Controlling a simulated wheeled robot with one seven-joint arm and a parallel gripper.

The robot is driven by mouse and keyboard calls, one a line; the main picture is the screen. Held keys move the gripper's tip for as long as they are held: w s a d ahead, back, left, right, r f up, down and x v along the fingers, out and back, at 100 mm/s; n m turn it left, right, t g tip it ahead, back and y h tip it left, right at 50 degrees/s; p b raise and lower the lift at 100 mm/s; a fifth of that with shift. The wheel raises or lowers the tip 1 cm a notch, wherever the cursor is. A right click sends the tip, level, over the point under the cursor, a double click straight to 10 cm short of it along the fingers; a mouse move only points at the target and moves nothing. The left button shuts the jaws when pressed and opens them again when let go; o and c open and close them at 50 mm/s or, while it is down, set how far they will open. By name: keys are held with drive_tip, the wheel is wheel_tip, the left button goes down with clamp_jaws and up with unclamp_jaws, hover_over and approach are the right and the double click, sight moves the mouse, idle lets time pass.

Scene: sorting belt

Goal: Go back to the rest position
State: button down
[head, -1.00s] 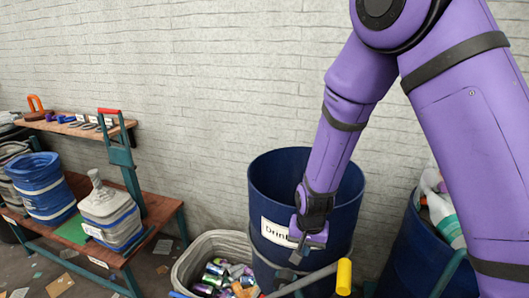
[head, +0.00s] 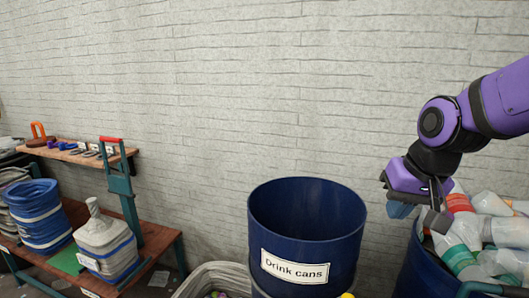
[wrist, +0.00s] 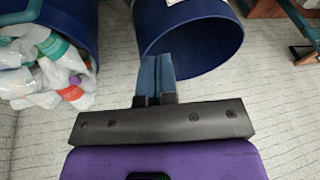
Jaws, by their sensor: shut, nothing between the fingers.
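My gripper (head: 418,214) is at the right of the head view, on the end of my purple arm. It hangs in front of the bin of plastic bottles, to the right of the drink cans bin. In the wrist view my gripper (wrist: 155,75) has its blue fingers shut together with nothing between them. The fingertips overlap the near rim of a blue bin in that view. The drink cans bin (head: 306,240) is blue, with a white label, and its inside looks empty from here.
A blue bin of plastic bottles (head: 420,262) stands at the right and also shows in the wrist view (wrist: 88,18). A pale basket (head: 215,280) is at the bottom. A wooden bench (head: 160,238) with containers stands left. The wall above the bins is clear.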

drive_tip(key=s+d+r+t, duration=0.1)
drive_tip(key=s+d+r, duration=0.2)
drive_tip(key=s, duration=0.3)
drive_tip(key=s+d+r+h, duration=0.1)
drive_tip(key=s+d+r, duration=0.2)
drive_tip(key=s, duration=0.3)
drive_tip(key=shift+s+r+n+t, duration=0.35)
drive_tip(key=shift+r+n+t, duration=0.05)
